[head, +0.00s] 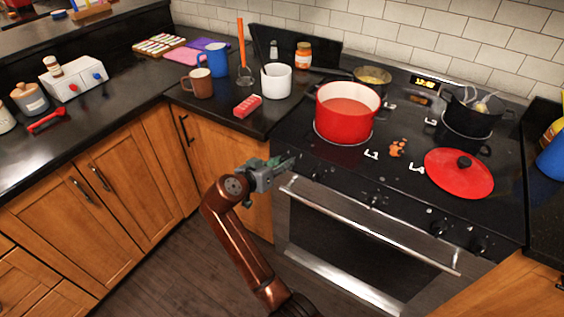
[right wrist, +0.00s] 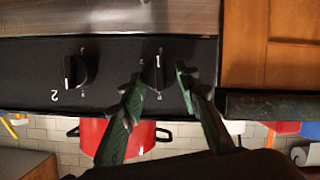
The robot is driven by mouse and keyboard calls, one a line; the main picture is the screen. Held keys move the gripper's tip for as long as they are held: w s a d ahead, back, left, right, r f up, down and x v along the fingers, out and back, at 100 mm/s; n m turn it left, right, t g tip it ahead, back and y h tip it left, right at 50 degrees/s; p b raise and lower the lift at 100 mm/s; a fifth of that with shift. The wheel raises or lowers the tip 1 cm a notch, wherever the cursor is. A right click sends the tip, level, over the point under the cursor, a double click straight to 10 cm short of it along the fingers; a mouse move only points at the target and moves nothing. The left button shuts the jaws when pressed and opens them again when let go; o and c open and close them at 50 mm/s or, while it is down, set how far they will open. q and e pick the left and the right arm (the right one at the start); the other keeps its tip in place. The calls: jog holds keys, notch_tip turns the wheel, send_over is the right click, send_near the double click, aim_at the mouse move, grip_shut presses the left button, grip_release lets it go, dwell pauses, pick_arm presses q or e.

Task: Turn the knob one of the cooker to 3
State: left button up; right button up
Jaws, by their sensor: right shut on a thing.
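The cooker (head: 400,205) stands at the right in the head view, with a row of black knobs along its front. My right gripper (head: 282,166) is at the left end of that row. In the right wrist view its two green fingers (right wrist: 158,84) are on either side of a black knob (right wrist: 156,73), shut on it. The fingers hide part of the marks around this knob. Another knob (right wrist: 76,71), with a "2" beside it, is to its left and free. My left gripper is not in view.
A red pot (head: 345,118) and a red lid (head: 459,174) are on the cooktop. The oven handle (head: 370,222) runs below the knobs, close to my right gripper. Wooden cabinets (head: 130,170) are at the left, with open floor in front.

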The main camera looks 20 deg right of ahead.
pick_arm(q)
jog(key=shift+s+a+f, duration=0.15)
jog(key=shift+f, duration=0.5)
pick_arm(e)
jog(key=shift+f+m+t, duration=0.1)
jog(key=shift+m+t, duration=0.2)
jog(key=o, duration=1.2)
jog(key=shift+c, duration=0.2)
jog(key=v, duration=1.2)
jog(key=shift+r, duration=0.25)
jog(key=shift+d, duration=0.1)
